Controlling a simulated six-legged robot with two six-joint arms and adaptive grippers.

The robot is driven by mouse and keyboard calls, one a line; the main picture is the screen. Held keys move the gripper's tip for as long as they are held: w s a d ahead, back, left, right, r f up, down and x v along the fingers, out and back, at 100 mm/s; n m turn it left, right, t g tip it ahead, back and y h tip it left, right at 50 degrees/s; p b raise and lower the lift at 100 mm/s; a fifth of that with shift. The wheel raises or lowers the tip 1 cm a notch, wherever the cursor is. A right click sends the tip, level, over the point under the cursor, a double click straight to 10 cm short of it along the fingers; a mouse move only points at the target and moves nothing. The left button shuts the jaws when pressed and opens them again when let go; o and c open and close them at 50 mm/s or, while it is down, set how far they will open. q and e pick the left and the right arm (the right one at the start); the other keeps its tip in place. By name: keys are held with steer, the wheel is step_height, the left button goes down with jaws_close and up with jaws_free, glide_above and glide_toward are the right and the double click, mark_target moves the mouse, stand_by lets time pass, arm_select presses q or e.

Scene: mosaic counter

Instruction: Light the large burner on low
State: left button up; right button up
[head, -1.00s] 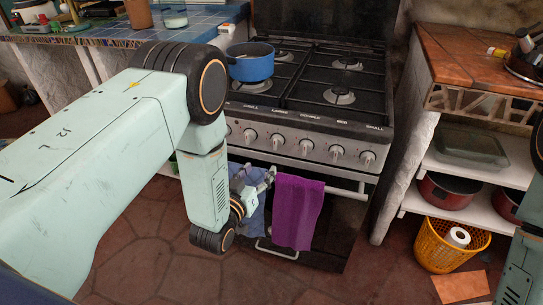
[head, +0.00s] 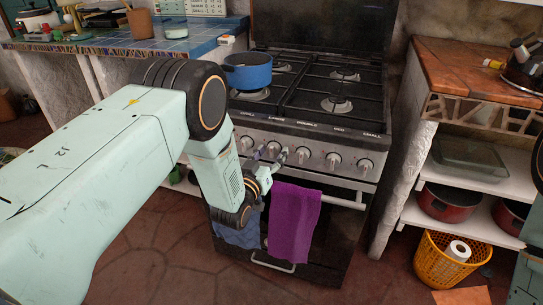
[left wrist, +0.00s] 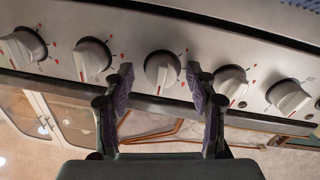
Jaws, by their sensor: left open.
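The stove (head: 315,110) has a row of silver knobs on its front panel, with small dark labels above them; one over the second visible knob (head: 274,149) seems to read LARGE. My left gripper (head: 271,154) is raised in front of that knob. In the left wrist view, the open left gripper (left wrist: 158,78) has a fingertip on each side of the middle knob (left wrist: 160,68), apart from it as far as I can tell. Red marks surround the knobs. No flame shows on the burners. My right gripper is out of view.
A blue pot (head: 248,72) sits on a left burner. A purple towel (head: 292,222) and a blue cloth (head: 238,236) hang from the oven handle (head: 340,200), just below my left gripper. A wooden counter (head: 470,70) stands at the right.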

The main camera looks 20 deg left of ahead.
arm_select(q)
steer(key=shift+s, duration=0.1)
steer(key=shift+a, duration=0.3)
steer(key=shift+c, duration=2.1)
steer(key=shift+d, duration=0.25)
steer(key=c, duration=0.3)
steer(key=shift+a, duration=0.15)
steer(key=c, duration=0.4)
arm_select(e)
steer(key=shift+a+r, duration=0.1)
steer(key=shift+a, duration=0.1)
